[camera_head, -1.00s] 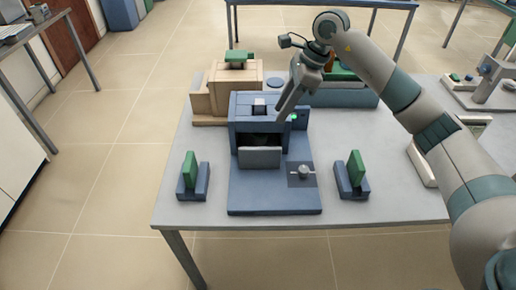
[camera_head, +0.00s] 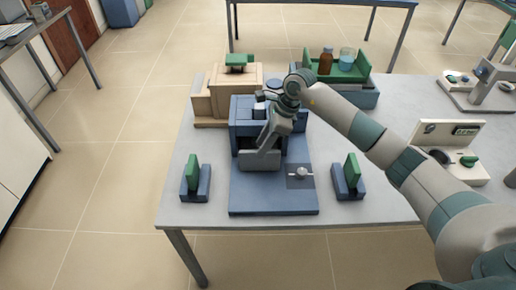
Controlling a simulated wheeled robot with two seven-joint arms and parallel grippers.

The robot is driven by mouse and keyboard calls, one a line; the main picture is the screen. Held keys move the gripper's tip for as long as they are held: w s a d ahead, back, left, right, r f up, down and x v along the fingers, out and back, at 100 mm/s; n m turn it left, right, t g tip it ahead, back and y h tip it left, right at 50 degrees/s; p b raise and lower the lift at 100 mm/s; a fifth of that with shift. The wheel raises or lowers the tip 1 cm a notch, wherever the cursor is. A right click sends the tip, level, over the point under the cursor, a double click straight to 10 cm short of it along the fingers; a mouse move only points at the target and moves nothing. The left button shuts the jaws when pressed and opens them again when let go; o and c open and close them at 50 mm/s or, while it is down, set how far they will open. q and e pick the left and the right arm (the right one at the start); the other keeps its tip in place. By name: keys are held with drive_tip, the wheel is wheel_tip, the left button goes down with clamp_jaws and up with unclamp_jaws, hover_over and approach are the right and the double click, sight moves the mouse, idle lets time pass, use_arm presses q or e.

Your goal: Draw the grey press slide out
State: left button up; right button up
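A blue press (camera_head: 242,112) stands on a blue base plate (camera_head: 255,200) near the table's front edge. A grey block with a flat front face (camera_head: 258,162), which looks like the press slide, sits low in the opening of the press. My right gripper (camera_head: 264,147) comes in from the right and points down in front of the press. Its fingertips overlap the top of the grey block in the head view; I cannot tell whether they touch it. The finger gap cannot be made out. The gripper hides part of the press opening. My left gripper is out of view.
Blue holders with green plates stand left (camera_head: 195,185) and right (camera_head: 348,182) of the base plate. A small silver knob (camera_head: 302,172) sits on the base's right side. Behind are a wooden block assembly (camera_head: 215,98) and a green tray (camera_head: 362,70) with a bottle and beaker.

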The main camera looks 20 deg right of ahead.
drive_tip(key=shift+p+x, duration=0.5)
drive_tip(key=shift+x, duration=1.6)
clamp_jaws()
